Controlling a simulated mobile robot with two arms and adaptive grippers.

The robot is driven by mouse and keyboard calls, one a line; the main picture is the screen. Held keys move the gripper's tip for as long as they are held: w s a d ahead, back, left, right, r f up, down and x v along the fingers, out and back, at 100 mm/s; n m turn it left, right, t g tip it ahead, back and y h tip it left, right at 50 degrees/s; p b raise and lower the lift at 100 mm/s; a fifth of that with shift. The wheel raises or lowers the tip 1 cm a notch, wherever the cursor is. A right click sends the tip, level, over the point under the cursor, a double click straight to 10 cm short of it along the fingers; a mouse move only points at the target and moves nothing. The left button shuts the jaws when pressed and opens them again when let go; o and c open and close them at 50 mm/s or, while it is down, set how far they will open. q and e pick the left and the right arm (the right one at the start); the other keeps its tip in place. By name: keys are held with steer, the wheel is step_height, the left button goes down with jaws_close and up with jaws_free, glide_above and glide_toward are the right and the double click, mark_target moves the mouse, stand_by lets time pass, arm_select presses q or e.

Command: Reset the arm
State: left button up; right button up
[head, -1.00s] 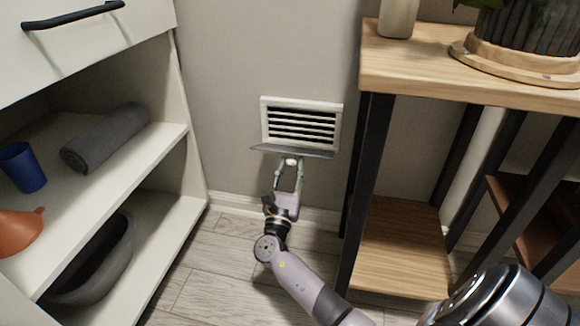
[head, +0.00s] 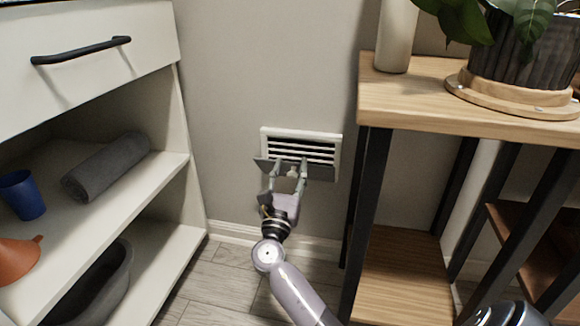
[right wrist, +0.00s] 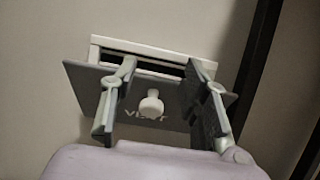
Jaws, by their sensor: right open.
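A white wall vent (head: 300,134) with dark slats is on the wall between the cabinet and the shelf unit. A grey flap (head: 322,172) tilts out at its lower part, leaving the upper slats uncovered. In the right wrist view the flap (right wrist: 84,86) bears partly hidden lettering and a pale knob (right wrist: 151,104). My right gripper (head: 291,166) is open in front of the flap. Its fingers stand on either side of the knob, with gaps visible on both sides in the right wrist view. My left gripper is not in view.
A white cabinet (head: 150,215) at left holds a grey rolled towel (head: 107,167), blue cup (head: 22,195), orange funnel (head: 18,258) and dark basin (head: 95,290). At right, a wood-topped shelf unit (head: 400,100) bears a pale vase (head: 396,38) and a potted plant (head: 520,50).

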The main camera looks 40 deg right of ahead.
steer(key=shift+r, duration=0.75)
